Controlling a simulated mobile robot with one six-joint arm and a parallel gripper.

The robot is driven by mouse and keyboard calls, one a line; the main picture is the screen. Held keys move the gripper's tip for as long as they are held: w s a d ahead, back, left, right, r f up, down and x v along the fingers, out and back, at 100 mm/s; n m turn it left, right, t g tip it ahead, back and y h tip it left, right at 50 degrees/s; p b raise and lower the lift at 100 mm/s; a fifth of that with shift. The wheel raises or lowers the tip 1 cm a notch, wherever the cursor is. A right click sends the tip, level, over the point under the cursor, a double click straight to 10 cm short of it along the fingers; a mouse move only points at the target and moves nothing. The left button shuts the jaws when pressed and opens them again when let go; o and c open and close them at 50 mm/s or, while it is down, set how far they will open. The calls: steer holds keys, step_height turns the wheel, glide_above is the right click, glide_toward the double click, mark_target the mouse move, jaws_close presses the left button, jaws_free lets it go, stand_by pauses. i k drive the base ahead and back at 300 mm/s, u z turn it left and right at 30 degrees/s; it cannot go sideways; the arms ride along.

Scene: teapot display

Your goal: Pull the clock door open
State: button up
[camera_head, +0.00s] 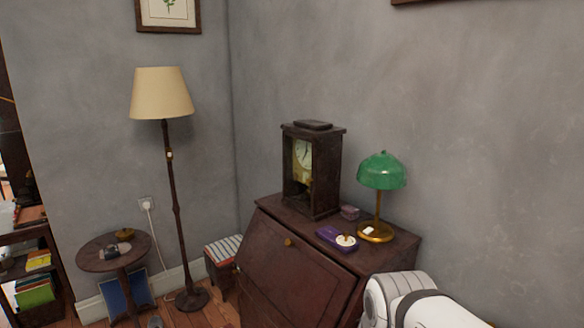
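The clock (328,172) is a dark wooden case standing upright on top of the bureau, against the grey wall. Its front faces left and toward me. The pale round dial (303,152) shows in the upper front, with a brassy shape below it. The front is small and dark, so I cannot tell the door's edge or handle, or whether the door is shut. My gripper is out of view. Only a white and grey part of my arm shows at the bottom right, in front of the bureau and apart from the clock.
The dark bureau (290,268) has a sloping front with a small knob. On its top stand a green lamp (381,172), a purple object (329,238) and a small box (350,212). A floor lamp (161,95), stool (222,250) and round table (95,258) stand left.

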mark_target(311, 212)
steer(key=z, duration=0.05)
steer(key=i, duration=0.2)
steer(key=u, duration=0.05)
steer(key=k, duration=1.1)
steer(key=u, duration=0.65)
steer(key=i, duration=1.75)
steer(key=u, duration=0.3)
